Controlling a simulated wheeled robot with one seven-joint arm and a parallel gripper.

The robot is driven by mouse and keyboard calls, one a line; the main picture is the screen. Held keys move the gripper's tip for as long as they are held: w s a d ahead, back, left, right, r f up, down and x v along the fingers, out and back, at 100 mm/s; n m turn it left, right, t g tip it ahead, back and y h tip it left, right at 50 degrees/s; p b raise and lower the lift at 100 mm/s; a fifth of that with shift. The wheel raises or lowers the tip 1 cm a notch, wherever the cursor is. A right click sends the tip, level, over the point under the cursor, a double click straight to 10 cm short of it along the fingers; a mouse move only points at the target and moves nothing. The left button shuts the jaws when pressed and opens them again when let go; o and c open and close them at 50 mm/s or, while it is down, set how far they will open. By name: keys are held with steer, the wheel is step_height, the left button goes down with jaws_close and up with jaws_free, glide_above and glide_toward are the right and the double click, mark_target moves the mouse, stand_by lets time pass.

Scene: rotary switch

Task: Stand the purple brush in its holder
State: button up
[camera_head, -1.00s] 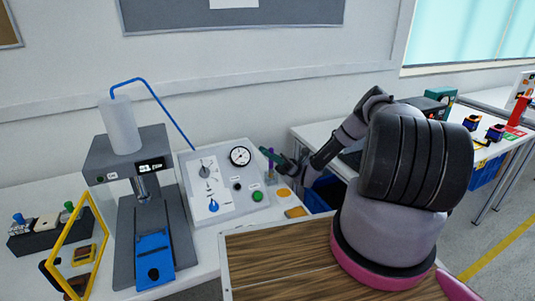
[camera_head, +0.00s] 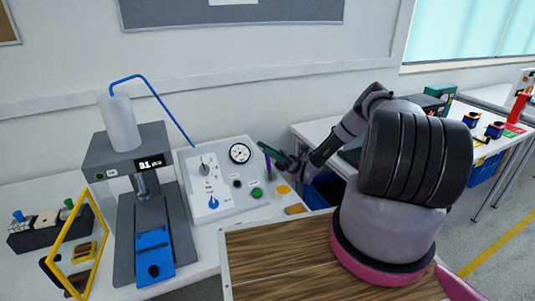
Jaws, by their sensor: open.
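The purple brush (camera_head: 268,163) shows as a small thin upright strip at the right edge of the sloped control panel. My gripper (camera_head: 277,158) is open just right of the brush, with its dark green part above and beside it. Whether the fingers touch the brush is too small to tell. The holder cannot be made out clearly; the lower end of the brush is close to the panel edge and partly hidden.
The panel (camera_head: 228,209) carries a gauge (camera_head: 240,153), knobs and a green button (camera_head: 256,193). A grey press-like machine (camera_head: 158,240) stands left. An orange disc (camera_head: 283,190) and orange block (camera_head: 296,209) lie near the gripper. A wooden surface (camera_head: 275,265) is in front.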

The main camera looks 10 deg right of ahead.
steer(key=v, duration=0.7)
steer(key=shift+d+f, duration=0.2)
steer(key=s+a+r+n+h, duration=0.1)
steer(key=s+r+n+h, duration=0.15)
steer(key=r+h, duration=0.5)
steer(key=s+a+r+n+g+h, duration=0.15)
steer(key=r+n+h, duration=0.3)
steer(key=r, duration=0.55)
steer(key=s+a+r+n+h, duration=0.1)
steer(key=s+r+n+h, duration=0.15)
steer(key=r+h, duration=0.5)
steer(key=s+d+r+n+t+h, duration=0.1)
steer(key=s+d+r+t+h, duration=0.1)
steer(key=s+r+t, duration=0.5)
steer(key=s+d+r+n+t+h, duration=0.1)
steer(key=s+r+t+h, duration=0.1)
steer(key=s+r+t, duration=0.4)
steer(key=s+r, duration=0.4)
steer(key=r, duration=0.2)
steer(key=shift+s+d+t, duration=0.35)
steer(key=shift+d, duration=0.05)
